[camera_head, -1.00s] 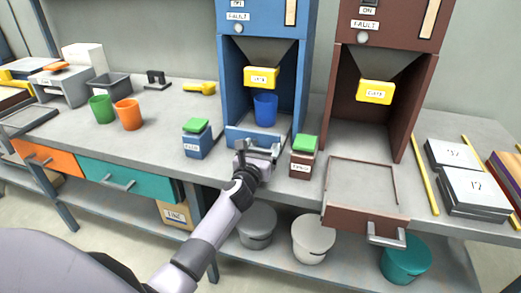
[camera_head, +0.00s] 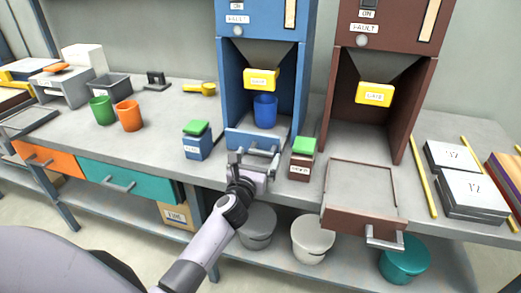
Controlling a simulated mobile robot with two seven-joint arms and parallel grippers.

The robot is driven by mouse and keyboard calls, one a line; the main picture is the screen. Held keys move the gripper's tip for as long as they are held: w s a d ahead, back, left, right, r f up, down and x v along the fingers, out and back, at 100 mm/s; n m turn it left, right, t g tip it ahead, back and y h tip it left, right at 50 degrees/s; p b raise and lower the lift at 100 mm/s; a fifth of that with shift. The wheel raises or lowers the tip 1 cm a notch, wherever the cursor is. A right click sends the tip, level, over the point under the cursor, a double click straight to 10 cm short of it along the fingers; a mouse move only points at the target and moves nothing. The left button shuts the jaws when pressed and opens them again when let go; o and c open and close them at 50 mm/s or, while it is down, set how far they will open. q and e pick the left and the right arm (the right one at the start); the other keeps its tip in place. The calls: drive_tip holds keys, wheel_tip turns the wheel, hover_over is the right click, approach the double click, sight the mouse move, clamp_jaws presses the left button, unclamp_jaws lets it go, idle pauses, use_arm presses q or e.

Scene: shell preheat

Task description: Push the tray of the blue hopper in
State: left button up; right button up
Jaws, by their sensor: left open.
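The blue hopper (camera_head: 228,100) stands at the back middle of the bench, with a blue cup (camera_head: 265,110) inside under its yellow gate label (camera_head: 262,79). Its blue tray (camera_head: 240,138) shows its front near the hopper's base, with a grey handle (camera_head: 264,151) on it. The tray looks in or nearly in; I cannot tell if it is flush. My left gripper (camera_head: 252,158) is open just in front of the tray front, close to the handle. I cannot tell whether it touches. My right gripper is not in view.
The brown hopper (camera_head: 399,100) stands to the right with its brown tray (camera_head: 362,185) pulled out past the bench edge. A blue box (camera_head: 197,145) and a brown box (camera_head: 301,168), both green-topped, flank the gripper. Green (camera_head: 102,110) and orange (camera_head: 129,116) cups stand left.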

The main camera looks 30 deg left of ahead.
use_arm(q)
drive_tip(key=shift+v, duration=1.3)
drive_tip(key=shift+s+d+r, duration=0.1)
drive_tip(key=shift+d+r, duration=0.1)
drive_tip(key=s+d+m+g+h, duration=0.2)
drive_tip(key=s+d+m+h, duration=0.5)
drive_tip(key=m, duration=0.6)
drive_tip(key=s+d+m+g+h, duration=0.2)
drive_tip(key=s+d+m+h, duration=0.35)
drive_tip(key=d+m, duration=0.6)
drive_tip(key=s+a+f+m+g+y, duration=0.2)
drive_tip(key=s+f+m+g, duration=0.45)
drive_tip(key=s+m, duration=0.5)
drive_tip(key=s+a+f+m+g+y, duration=0.2)
drive_tip(key=s+a+m+g+y, duration=0.25)
drive_tip(key=s+a+y, duration=0.35)
drive_tip(key=w+d+t+h+p, duration=0.1)
drive_tip(key=t+p, duration=0.1)
drive_tip(key=p, duration=0.1)
drive_tip(key=w+f+t+h+p, duration=0.1)
drive_tip(key=w+t+p, duration=0.1)
drive_tip(key=t, duration=0.1)
drive_tip(key=w+d+t+h+p, duration=0.1)
drive_tip(key=w+t+p, duration=0.1)
drive_tip(key=t+p, duration=0.1)
drive_tip(key=shift+d+f+m+h+p, duration=0.15)
drive_tip(key=shift+d+m+h+p, duration=0.1)
drive_tip(key=shift+d+h+p, duration=0.1)
